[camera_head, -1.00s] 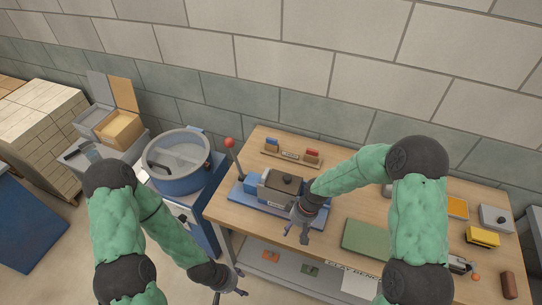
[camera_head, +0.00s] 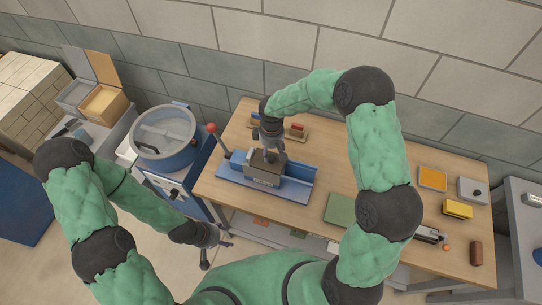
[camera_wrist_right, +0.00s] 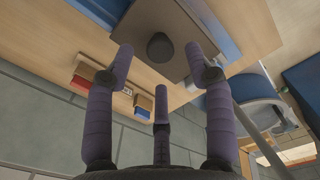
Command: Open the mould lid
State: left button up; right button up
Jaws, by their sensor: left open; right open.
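The mould (camera_head: 262,178) is a grey-brown box in a blue metal frame (camera_head: 300,186) on the wooden bench. Its lid (camera_wrist_right: 178,50) lies flat on top, closed, with a dark round knob (camera_wrist_right: 160,46) in the middle. A lever with a red ball (camera_head: 212,127) stands upright at the left end of the frame. My right gripper (camera_head: 270,148) is just above the lid, open, with its three purple fingers (camera_wrist_right: 160,75) spread around the knob; contact cannot be told. My left gripper (camera_head: 226,244) is open and empty in front of the bench, lower left of the mould.
A small rack with blue and red pieces (camera_head: 297,131) stands behind the mould, close to my right gripper. A green mat (camera_head: 340,208) lies to the right on the bench. A round mixer (camera_head: 165,138) stands left.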

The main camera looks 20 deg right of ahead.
aim_at(272, 157)
jog(key=shift+f, duration=2.5)
grip_shut()
